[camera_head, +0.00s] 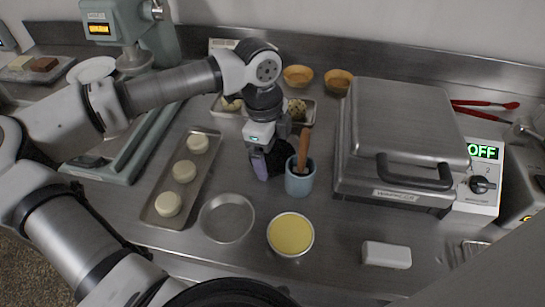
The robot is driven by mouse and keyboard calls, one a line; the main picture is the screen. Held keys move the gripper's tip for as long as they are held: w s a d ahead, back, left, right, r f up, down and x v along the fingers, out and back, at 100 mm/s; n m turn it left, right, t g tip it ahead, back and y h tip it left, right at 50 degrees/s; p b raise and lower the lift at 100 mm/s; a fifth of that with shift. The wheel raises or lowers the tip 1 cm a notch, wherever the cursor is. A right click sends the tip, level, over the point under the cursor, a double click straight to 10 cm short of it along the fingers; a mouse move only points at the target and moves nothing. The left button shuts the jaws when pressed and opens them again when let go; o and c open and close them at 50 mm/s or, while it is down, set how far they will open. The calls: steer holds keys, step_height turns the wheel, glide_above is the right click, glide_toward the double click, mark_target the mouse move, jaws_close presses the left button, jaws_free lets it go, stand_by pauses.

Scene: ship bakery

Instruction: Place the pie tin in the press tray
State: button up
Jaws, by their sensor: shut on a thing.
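An empty round metal pie tin (227,218) lies flat on the steel counter, left of centre near the front. A second round tin (291,237) with a yellow filling stands to its right. My gripper (270,166) is above and behind the empty tin, apart from it, close to the left of a blue cup (300,182). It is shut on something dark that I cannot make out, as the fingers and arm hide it. A sheet tray (158,188) with pale dough rounds lies at the left. I cannot tell which thing is the press tray.
A wooden handle (304,145) sticks up from the cup. A closed grill press (405,125) stands right, beside a control box (483,180) reading OFF. A green machine (125,30) stands back left. A white block (386,255) lies front right. Pastry shells (298,75) stand behind.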

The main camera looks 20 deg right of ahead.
mark_target(272, 160)
steer(key=shift+r, duration=0.1)
step_height(272, 160, up, 18)
steer(key=shift+f+b, duration=0.15)
steer(key=shift+b, duration=0.75)
steer(key=shift+c, duration=0.2)
